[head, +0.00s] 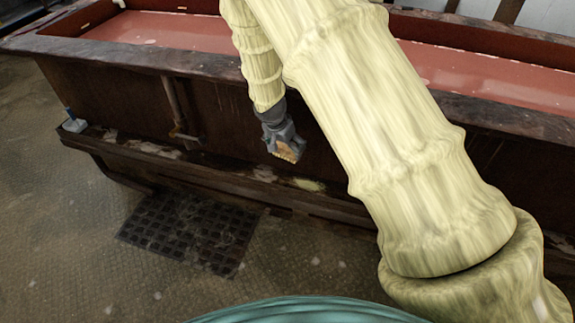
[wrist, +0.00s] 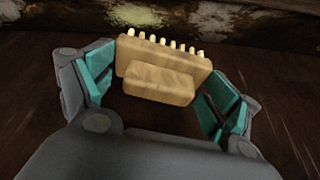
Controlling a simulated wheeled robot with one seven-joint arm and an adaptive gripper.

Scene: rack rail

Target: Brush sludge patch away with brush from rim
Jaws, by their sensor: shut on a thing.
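My gripper (head: 284,143) is shut on a wooden brush (head: 287,153) beside the dark side wall of the tank, above the low ledge. In the wrist view the tan block of the brush (wrist: 160,78) sits between the teal finger pads of my gripper (wrist: 160,95), with a row of pale bristle tufts pointing away from me. A yellow-green sludge patch (head: 308,184) lies on the ledge, below and right of the brush. It also shows at the top of the wrist view (wrist: 137,15), beyond the bristles and apart from them. The tank rim (head: 130,62) runs above.
The long tank holds reddish liquid (head: 170,32). A pipe with a valve (head: 178,115) runs down its wall at left. A small pale block with a blue upright handle (head: 74,124) stands at the ledge's left end. A dark grate (head: 190,232) lies on the open floor.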

